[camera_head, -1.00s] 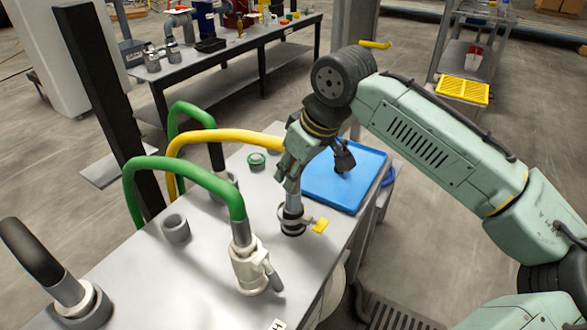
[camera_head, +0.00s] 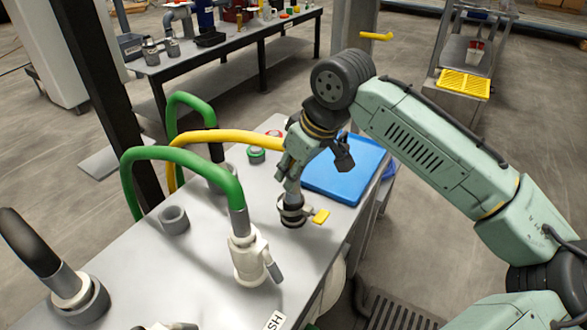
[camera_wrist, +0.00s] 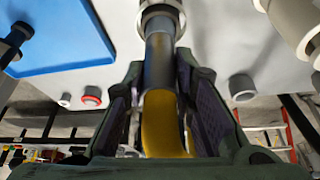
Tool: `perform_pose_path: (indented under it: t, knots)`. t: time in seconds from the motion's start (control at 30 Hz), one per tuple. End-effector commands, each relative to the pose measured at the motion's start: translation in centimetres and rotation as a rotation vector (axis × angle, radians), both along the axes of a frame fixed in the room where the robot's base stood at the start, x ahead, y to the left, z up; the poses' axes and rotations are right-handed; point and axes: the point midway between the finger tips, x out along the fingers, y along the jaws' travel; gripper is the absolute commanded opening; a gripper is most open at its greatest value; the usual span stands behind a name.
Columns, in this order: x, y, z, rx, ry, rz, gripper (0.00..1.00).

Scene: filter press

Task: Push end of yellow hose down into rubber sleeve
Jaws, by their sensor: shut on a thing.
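The yellow hose (camera_head: 215,136) arches over from the left to my gripper (camera_head: 289,182). In the wrist view, the yellow hose (camera_wrist: 163,125) and its dark grey end piece (camera_wrist: 160,62) lie between the two fingers of my gripper (camera_wrist: 155,85), which is shut on it. The end points down at the rubber sleeve (camera_head: 293,219), a short black socket with a metal clamp and yellow lever (camera_head: 321,216). The rim of the sleeve's metal clamp (camera_wrist: 160,10) surrounds the end's tip in the wrist view. The tip is hidden inside, so its depth cannot be told.
A green hose (camera_head: 185,163) with a white coupling (camera_head: 249,258) stands left of my gripper. A blue tray (camera_head: 345,178) lies right behind it. A grey socket (camera_head: 174,220) and a green ring (camera_head: 256,154) are on the bench.

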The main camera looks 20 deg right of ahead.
Motion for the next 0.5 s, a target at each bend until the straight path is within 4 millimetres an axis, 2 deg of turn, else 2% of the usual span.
perform_pose_path:
  t: [0.5]
  knots:
    - [0.0,0.0,-1.3,0.000,-0.001,0.000,0.00]
